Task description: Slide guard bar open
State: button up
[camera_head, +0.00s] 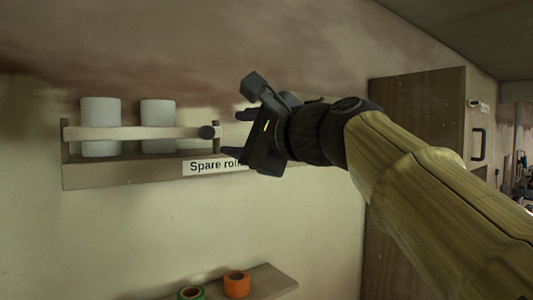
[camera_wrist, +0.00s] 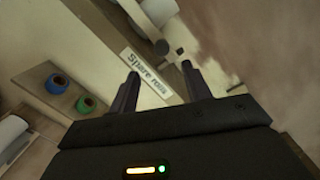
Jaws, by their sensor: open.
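The guard bar (camera_head: 135,133) is a pale horizontal strip across the front of a wall shelf (camera_head: 120,175). A dark round knob (camera_head: 208,132) sits at its right end; it also shows in the wrist view (camera_wrist: 162,47). Two white rolls (camera_head: 100,115) (camera_head: 158,112) stand behind the bar. My gripper (camera_head: 239,133) is open and empty, just right of the knob, with its fingers pointing left. In the wrist view my two fingers (camera_wrist: 160,74) are spread, and the knob lies beyond their tips, apart from them.
A "Spare rolls" label (camera_head: 208,166) is on the shelf front, partly hidden by my gripper. A lower shelf (camera_head: 270,282) holds a green roll (camera_head: 191,293) and an orange roll (camera_head: 236,284). A tall brown cabinet (camera_head: 420,120) with a dark handle (camera_head: 479,145) stands at right, behind my arm.

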jog(key=b+v, duration=0.1)
jog(key=v, duration=0.4)
jog(key=shift+s+b, duration=0.1)
jog(key=shift+b, duration=0.2)
jog(key=shift+d, duration=0.1)
jog(key=w+d+f+n+g+h, duration=0.1)
jog(key=w+d+f+h, duration=0.25)
jog(key=f, duration=0.65)
jog(key=w+d+f+n+g+h, duration=0.15)
jog(key=d+f, duration=0.25)
jog(key=f, duration=0.7)
jog(key=w+d+f+n+g+h, duration=0.1)
jog(key=w+d+f+h, duration=0.25)
jog(key=f, duration=0.65)
jog(key=s+d+f+n+g+h, duration=0.1)
jog(key=s+f, duration=0.4)
jog(key=f, duration=0.5)
jog(key=s+d+f+n+g+h, duration=0.2)
jog(key=s+d+f+n+g, duration=0.1)
jog(key=f, duration=0.6)
jog(key=s+d+f+n+g+h, duration=0.1)
jog(key=s+d+f+n+g, duration=0.1)
jog(key=s+d+f+n, duration=0.2)
jog(key=s+f+n, duration=0.3)
jog(key=f, duration=0.3)
jog(key=shift+s+d+f+g, duration=0.2)
jog(key=shift+s+f+g, duration=0.1)
jog(key=shift+f+g, duration=0.05)
